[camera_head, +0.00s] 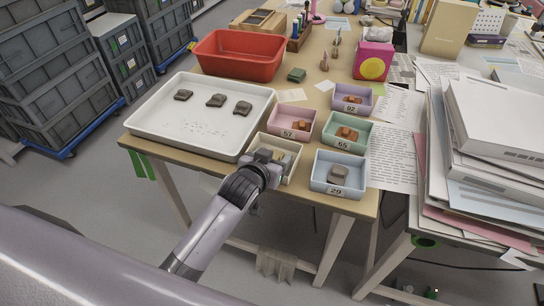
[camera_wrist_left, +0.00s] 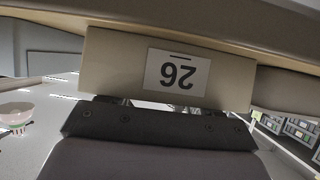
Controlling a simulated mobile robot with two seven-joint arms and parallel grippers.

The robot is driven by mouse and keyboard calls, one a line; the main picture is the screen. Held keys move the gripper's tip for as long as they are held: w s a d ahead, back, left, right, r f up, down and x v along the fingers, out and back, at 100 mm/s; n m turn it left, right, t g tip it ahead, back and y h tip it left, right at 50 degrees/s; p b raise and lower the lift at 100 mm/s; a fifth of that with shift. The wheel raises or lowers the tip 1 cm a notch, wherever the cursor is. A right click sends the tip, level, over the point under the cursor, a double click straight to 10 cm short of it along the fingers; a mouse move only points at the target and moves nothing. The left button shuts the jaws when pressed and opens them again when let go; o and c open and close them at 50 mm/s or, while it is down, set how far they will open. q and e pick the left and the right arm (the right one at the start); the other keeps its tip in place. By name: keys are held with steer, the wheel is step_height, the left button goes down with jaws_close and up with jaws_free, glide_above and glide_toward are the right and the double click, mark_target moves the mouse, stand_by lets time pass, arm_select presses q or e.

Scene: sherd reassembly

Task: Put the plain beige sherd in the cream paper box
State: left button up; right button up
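The cream paper box (camera_head: 292,168) stands at the front edge of the table, left of the blue box. In the left wrist view its wall with an upside-down 26 label (camera_wrist_left: 178,72) fills the upper middle. My left gripper (camera_head: 279,157) is at this box, its wrist over the near left rim. Its fingers are mostly hidden, so I cannot tell whether they are open or what they hold. No clearly beige sherd shows. Three dark grey-brown sherds (camera_head: 215,100) lie apart in the white tray (camera_head: 143,127). My right gripper is not in view.
A red bin (camera_head: 211,62) stands behind the tray. Paper stacks (camera_head: 455,150) crowd the right.

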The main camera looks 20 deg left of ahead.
arm_select(q)
steer(key=shift+s+a+f+g, duration=0.15)
steer(key=shift+f, duration=0.25)
steer(key=shift+s+a+f+g, duration=0.15)
steer(key=shift+f, duration=0.25)
steer(key=shift+r, duration=0.25)
steer(key=d+r+p+v, duration=0.1)
steer(key=p+v, duration=0.1)
steer(key=v, duration=1)
steer(key=s+a+f+m+g+h, duration=0.1)
steer(key=s+a+f, duration=0.3)
steer(key=s+f, duration=0.9)
steer(key=shift+s+a+f+m+g, duration=0.2)
steer(key=shift+s+f+m+g, duration=0.15)
steer(key=shift+f, duration=0.2)
step_height(320, 180, up, 2)
steer(key=shift+r+p, duration=0.1)
steer(key=shift+p, duration=1)
